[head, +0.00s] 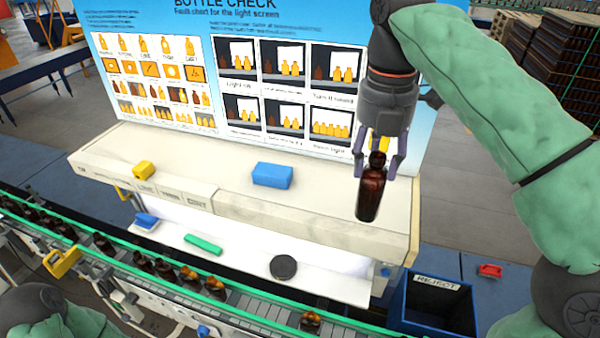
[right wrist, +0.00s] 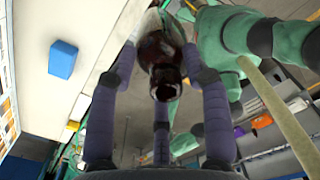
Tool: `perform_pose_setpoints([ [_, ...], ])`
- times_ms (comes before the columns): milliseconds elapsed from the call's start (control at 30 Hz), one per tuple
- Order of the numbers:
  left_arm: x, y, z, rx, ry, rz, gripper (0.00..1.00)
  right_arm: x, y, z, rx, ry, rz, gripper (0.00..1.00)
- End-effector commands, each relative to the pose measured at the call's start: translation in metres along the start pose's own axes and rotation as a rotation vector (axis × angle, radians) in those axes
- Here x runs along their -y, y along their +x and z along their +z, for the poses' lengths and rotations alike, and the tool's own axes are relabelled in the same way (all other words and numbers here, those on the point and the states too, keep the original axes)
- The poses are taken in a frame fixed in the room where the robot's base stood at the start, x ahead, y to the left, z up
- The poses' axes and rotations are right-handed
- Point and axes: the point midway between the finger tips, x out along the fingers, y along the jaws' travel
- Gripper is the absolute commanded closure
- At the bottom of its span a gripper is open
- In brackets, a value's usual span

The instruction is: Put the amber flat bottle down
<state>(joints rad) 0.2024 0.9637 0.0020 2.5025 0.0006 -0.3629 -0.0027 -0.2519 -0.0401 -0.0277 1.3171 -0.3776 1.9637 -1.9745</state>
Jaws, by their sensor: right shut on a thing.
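The amber flat bottle (head: 370,194) is dark brown and hangs in my right gripper (head: 378,158), neck up and slightly tilted. The gripper's fingers are closed around its neck end. In the head view the bottle shows in front of the right end of the pale bench (head: 313,218), and its base appears clear of any surface. In the right wrist view the bottle (right wrist: 161,55) sits between the purple-grey fingers, its dark mouth facing the camera. My left gripper is out of view; only part of my left arm shows at the lower left.
A green piece (head: 203,244) and a black disc (head: 283,267) lie on the white lower shelf. A blue REJECT bin (head: 436,304) stands right. A conveyor (head: 255,318) carries several amber bottles in front.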

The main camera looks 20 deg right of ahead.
Motion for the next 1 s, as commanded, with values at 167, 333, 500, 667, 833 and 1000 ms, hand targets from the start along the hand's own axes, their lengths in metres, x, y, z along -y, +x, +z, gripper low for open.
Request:
perform_pose_setpoints([
  [167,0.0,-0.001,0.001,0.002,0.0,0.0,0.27,0.009,-0.015,0.0,0.001,-0.062,0.001,1.0],
  [333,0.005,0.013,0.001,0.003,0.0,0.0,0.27,-0.001,0.001,0.026,-0.001,-0.064,-0.003,1.0],
  [500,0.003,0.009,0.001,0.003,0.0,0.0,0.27,-0.013,0.012,0.06,-0.001,-0.061,-0.004,1.0],
  [667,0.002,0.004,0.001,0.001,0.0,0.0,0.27,-0.024,0.032,0.088,-0.001,-0.064,-0.004,1.0],
  [833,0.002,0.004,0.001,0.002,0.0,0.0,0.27,-0.031,0.058,0.108,-0.001,-0.065,-0.003,1.0],
  [1000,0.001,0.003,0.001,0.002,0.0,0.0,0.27,-0.036,0.071,0.117,0.0,-0.066,0.0,1.0],
])
